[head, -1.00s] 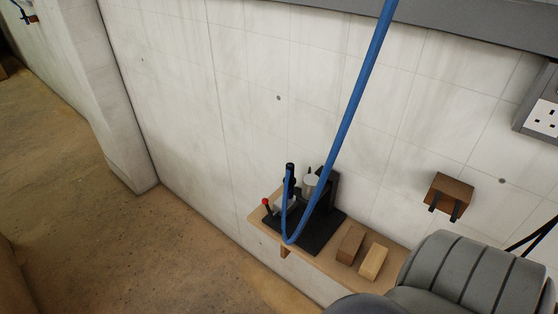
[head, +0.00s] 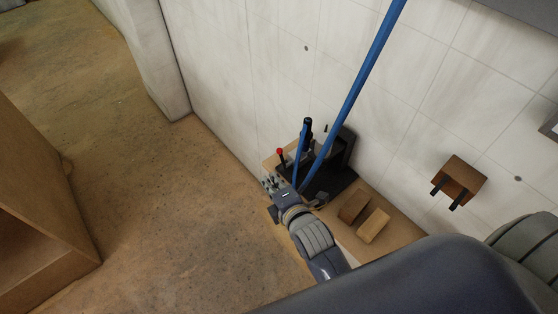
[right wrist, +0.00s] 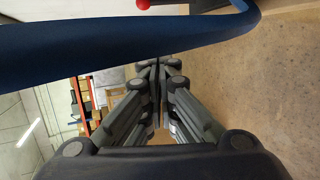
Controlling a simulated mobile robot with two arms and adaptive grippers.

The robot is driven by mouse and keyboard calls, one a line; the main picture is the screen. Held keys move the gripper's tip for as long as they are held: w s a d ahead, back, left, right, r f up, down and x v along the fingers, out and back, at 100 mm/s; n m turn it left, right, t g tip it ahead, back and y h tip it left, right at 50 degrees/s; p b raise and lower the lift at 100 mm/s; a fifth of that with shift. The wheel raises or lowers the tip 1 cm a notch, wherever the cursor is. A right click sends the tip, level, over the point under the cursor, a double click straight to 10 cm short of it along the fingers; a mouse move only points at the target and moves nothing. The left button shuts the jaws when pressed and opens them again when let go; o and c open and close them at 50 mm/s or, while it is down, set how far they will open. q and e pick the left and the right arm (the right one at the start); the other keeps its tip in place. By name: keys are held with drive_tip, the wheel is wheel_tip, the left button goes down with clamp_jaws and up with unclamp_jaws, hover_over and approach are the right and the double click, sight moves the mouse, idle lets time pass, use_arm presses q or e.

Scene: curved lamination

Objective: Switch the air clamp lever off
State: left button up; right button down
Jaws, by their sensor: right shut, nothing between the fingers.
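The air clamp (head: 346,152) is a black fixture on a wooden shelf against the wall. Its small lever has a red knob (head: 280,151) and stands up at the clamp's left end. In the right wrist view the red knob (right wrist: 143,4) shows at the top edge, partly cut off. My right gripper (head: 268,182) is shut and empty, just below and left of the lever; no contact is visible. In the right wrist view its fingertips (right wrist: 157,64) are together, below the knob. My left gripper is not in view.
A blue hose (head: 357,87) hangs down to the clamp and crosses close above my right gripper in the wrist view. Two wooden blocks (head: 373,225) lie on the shelf (head: 402,228). A wooden wall bracket (head: 460,179) is at the right. Open floor lies left.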

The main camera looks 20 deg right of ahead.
drive_tip(key=d+x, duration=0.1)
drive_tip(key=x, duration=0.8)
drive_tip(key=d, duration=0.1)
drive_tip(key=d+p, duration=0.2)
drive_tip(key=shift+s+r, duration=0.35)
drive_tip(key=shift+r, duration=0.05)
drive_tip(key=shift+a, duration=0.1)
drive_tip(key=t+b, duration=0.1)
drive_tip(key=b, duration=0.1)
drive_tip(key=s+t+b, duration=0.1)
drive_tip(key=b, duration=0.1)
drive_tip(key=t+b, duration=0.1)
drive_tip(key=b, duration=0.1)
drive_tip(key=shift+s+d+m+t, duration=0.15)
drive_tip(key=shift+d+m+t, duration=0.1)
drive_tip(key=shift+m+t, duration=0.15)
